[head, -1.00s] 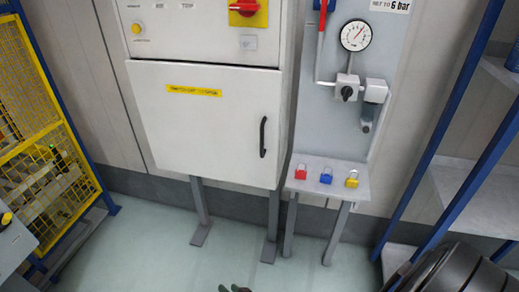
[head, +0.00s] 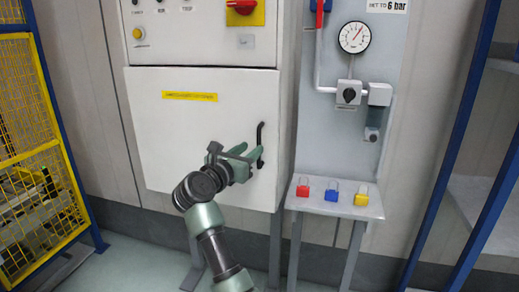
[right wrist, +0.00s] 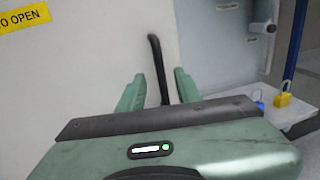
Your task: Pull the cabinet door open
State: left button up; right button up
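The white cabinet door (head: 170,130) carries a yellow label and looks shut. Its black vertical bar handle (head: 261,140) is near the door's right edge. My right gripper (head: 254,158) is at the lower part of the handle. In the right wrist view its green fingers are apart, with the handle (right wrist: 157,60) standing between them and a gap visible on both sides. The handle's lower end is hidden behind the gripper body. My left gripper is not in view.
A grey shelf (head: 335,207) with red, blue and yellow padlocks stands right of the cabinet, below a gauge panel (head: 330,130). A yellow mesh fence (head: 30,150) is at left. Blue rack posts (head: 455,150) are at right. The floor before the cabinet looks clear.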

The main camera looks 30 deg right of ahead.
aim_at(258, 144)
jog(key=x, duration=0.5)
jog(key=shift+w+d, duration=0.2)
jog(key=shift+d, duration=0.15)
grip_shut()
dwell(1.1)
